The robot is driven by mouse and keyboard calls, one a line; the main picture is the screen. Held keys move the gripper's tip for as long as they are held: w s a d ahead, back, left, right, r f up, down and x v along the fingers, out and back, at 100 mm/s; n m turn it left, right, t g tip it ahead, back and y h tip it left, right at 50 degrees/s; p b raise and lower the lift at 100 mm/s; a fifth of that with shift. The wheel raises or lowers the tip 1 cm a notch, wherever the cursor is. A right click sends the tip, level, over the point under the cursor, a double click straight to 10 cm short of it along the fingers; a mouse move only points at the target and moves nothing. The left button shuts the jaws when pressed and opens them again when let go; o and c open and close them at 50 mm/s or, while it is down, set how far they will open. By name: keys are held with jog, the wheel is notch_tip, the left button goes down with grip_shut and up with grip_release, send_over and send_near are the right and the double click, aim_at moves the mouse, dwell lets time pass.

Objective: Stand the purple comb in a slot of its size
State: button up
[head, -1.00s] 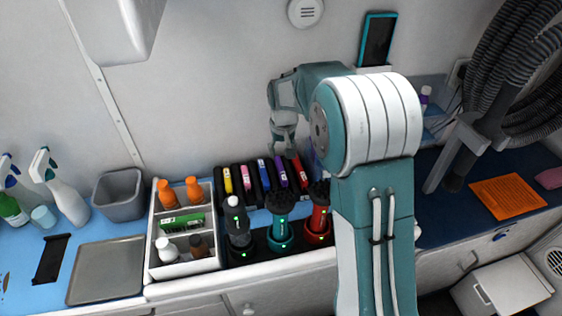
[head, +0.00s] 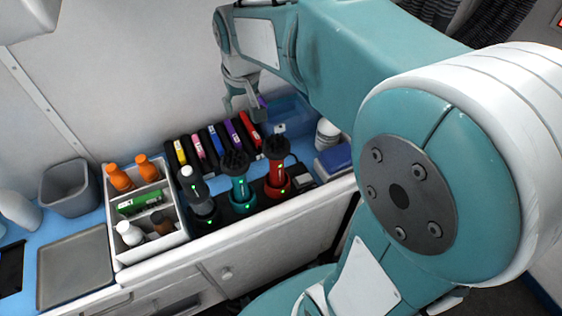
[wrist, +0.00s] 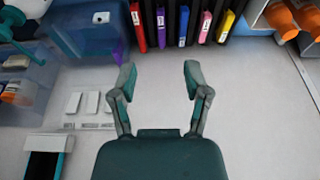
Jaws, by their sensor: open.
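A rack (head: 203,135) holds a row of upright labelled pieces: yellow, pink, blue, purple (head: 232,132) and red. The purple piece (wrist: 160,22) also shows in the wrist view, between red and blue. Another small purple shape (wrist: 119,52) shows at the edge of a translucent blue bin (wrist: 85,35); a purple bit (head: 262,102) shows beside my gripper in the head view. I cannot tell which is the comb. My gripper (wrist: 159,80) is open and empty, with bare wall between its fingers. In the head view my gripper (head: 244,104) is above the rack's back right.
Clippers (head: 239,185) stand in front of the rack. A white divided caddy (head: 165,248) with bottles is at left, beside a grey tray (head: 75,268) and a grey bin (head: 70,190). A white bottle (head: 327,133) stands at right.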

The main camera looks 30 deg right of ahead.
jog(key=s+t, duration=0.2)
jog(key=s, duration=1.7)
jog(key=shift+r, duration=0.4)
